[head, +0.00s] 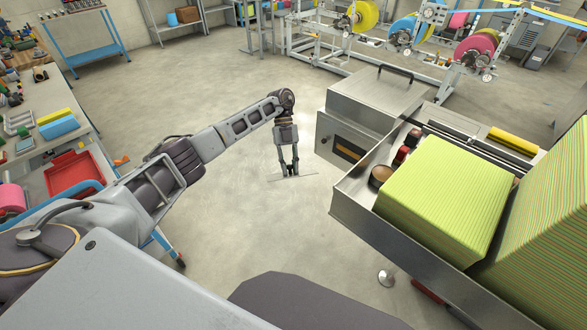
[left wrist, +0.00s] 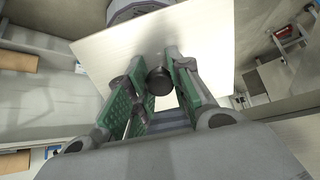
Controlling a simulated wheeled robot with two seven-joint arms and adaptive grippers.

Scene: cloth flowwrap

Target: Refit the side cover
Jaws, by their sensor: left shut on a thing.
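The side cover (left wrist: 205,38) is a pale, flat, square plate with a dark round knob (left wrist: 159,80). In the head view the cover (head: 304,176) is seen almost edge-on as a thin pale sheet. My left gripper (head: 289,171) points down over the floor, left of the metal machine (head: 350,110). It is shut on the cover's knob, between green pads in the left wrist view (left wrist: 150,98). The machine's near side has a dark recess (head: 349,149) with an orange-brown part inside. The cover is apart from it. My right gripper is out of view.
A metal tray (head: 352,205) with green striped stacks (head: 440,195) juts out at the right. A bench with a red bin (head: 75,172) stands at the left. Coloured rolls (head: 478,50) are at the back. The floor between is mostly clear.

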